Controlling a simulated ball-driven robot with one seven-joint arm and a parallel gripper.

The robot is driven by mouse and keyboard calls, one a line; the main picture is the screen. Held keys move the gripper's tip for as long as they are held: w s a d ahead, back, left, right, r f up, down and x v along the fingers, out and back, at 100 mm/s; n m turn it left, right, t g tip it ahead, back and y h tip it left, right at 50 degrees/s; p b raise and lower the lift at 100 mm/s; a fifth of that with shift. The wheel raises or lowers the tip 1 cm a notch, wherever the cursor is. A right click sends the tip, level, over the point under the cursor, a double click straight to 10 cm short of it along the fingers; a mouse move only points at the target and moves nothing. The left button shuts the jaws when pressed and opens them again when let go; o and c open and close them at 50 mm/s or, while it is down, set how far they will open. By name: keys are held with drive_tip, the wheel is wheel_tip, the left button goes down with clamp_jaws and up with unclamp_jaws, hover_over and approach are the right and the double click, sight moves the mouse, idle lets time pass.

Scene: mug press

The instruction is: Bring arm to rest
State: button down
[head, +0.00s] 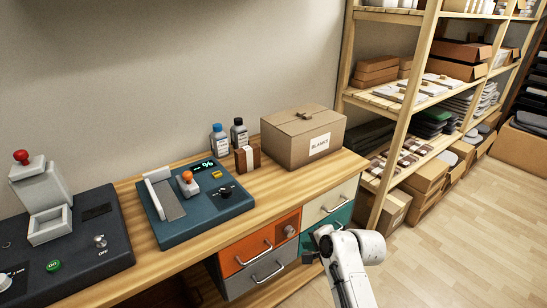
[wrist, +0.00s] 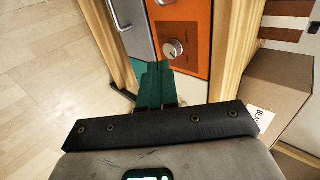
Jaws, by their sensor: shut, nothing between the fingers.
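My arm shows white at the lower right of the head view, in front of the drawer unit. My gripper (head: 311,258) is a small dark shape there, close to the drawer fronts. In the wrist view my gripper (wrist: 153,72) shows two dark green fingers side by side, shut with nothing between them. They point toward the orange drawer (wrist: 182,25), which has a round knob. I cannot tell whether the fingertips touch anything. The teal drawer (head: 342,217) is partly hidden behind my arm.
The wooden bench holds a dark press (head: 65,250), a blue control unit (head: 205,218), two bottles (head: 219,140) and a cardboard box (head: 303,138). A grey drawer (head: 252,280) sits below the orange one. Wooden shelving (head: 400,95) stands at right. The floor (head: 470,240) beside it is clear.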

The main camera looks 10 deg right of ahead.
drive_tip(key=s+d+f+n+g+h, duration=0.1)
drive_tip(key=s+d+f+n+g, duration=0.15)
drive_tip(key=s, duration=0.85)
drive_tip(key=s+d+f+n+g+h, duration=0.1)
drive_tip(key=s+d+f+n, duration=0.3)
drive_tip(key=s, duration=0.7)
drive_tip(key=s+d+r+n+g+h, duration=0.1)
drive_tip(key=s+d+n+g, duration=0.1)
drive_tip(key=s, duration=0.9)
drive_tip(key=s+d+r+n+g+h+p, duration=0.1)
drive_tip(key=s+d+r+n, duration=0.1)
drive_tip(key=s, duration=0.9)
drive_tip(key=shift+d+r+n+g+h, duration=0.15)
drive_tip(key=shift+d+n+g+h, duration=0.25)
drive_tip(key=shift+n, duration=0.15)
drive_tip(key=c, duration=1.8)
unclamp_jaws()
